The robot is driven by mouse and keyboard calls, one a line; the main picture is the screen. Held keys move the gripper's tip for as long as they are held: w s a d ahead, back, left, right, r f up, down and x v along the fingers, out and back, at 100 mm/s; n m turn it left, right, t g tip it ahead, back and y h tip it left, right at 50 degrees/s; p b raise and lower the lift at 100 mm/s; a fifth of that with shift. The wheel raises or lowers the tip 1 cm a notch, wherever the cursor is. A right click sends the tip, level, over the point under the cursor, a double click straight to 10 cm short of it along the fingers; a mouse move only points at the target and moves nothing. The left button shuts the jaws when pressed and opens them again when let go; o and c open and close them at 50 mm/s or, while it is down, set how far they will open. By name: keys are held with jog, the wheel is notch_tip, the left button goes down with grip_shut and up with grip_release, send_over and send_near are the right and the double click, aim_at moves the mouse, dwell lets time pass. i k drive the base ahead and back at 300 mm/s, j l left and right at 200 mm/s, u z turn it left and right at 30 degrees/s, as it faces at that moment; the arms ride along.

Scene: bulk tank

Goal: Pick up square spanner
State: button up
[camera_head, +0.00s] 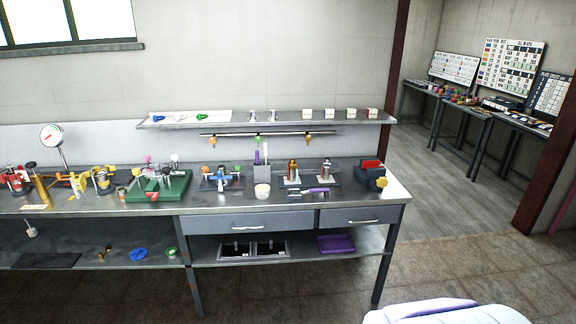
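I cannot single out a square spanner for sure; the tools are small at this distance. On the metal workbench (240,222), a purple-handled tool (316,190) lies at the right of the top. Small blue (159,119) and green (201,118) pieces lie on a white panel on the wall shelf (285,120). Small orange pieces hang at the rail (255,134) below the shelf. My gripper is not in view; a white and lilac part at the bottom right seems to be mine.
The bench top holds a green base (158,188), a grey holder (261,172) and a dark box with red contents (370,172). Two drawers sit under the top, with black bins (236,250) and a purple tray (336,243) below. Tiled floor is clear at right.

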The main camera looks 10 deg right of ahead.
aim_at(325, 190)
jog(key=i+l, duration=0.15)
jog(key=i, duration=0.45)
jog(key=i+l, duration=0.2)
jog(key=i, duration=0.45)
jog(key=i+l, duration=0.15)
jog(key=i, duration=0.45)
